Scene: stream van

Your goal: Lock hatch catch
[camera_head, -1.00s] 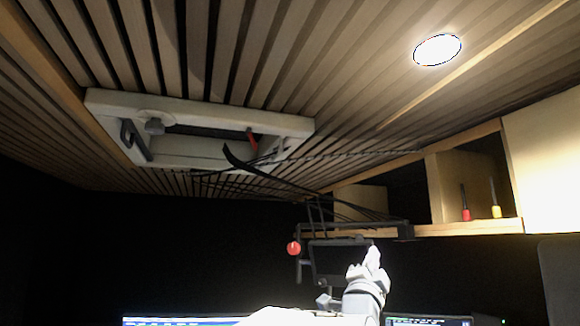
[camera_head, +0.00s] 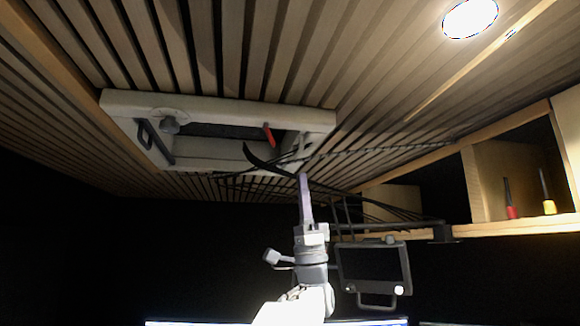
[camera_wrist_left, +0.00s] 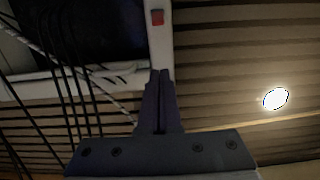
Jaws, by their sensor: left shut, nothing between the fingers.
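The hatch is a pale frame (camera_head: 220,107) in the slatted ceiling with a dark opening. A red catch (camera_head: 268,135) hangs at the inner far side of the opening, right of centre. In the left wrist view the red catch (camera_wrist_left: 157,17) is a small red block on the pale frame, beyond the fingertips. My left gripper (camera_head: 304,178) points up, below and right of the catch and apart from it. In the left wrist view my left gripper (camera_wrist_left: 160,75) has its fingers together with nothing between them. My right gripper is not in view.
Black cables (camera_head: 260,165) hang from the hatch's right end, close to my left fingers. A small screen (camera_head: 374,264) on a dark bracket stands right of my left wrist. A wooden shelf (camera_head: 500,228) with red and yellow tools is at the right. A ceiling lamp (camera_head: 470,18) is lit.

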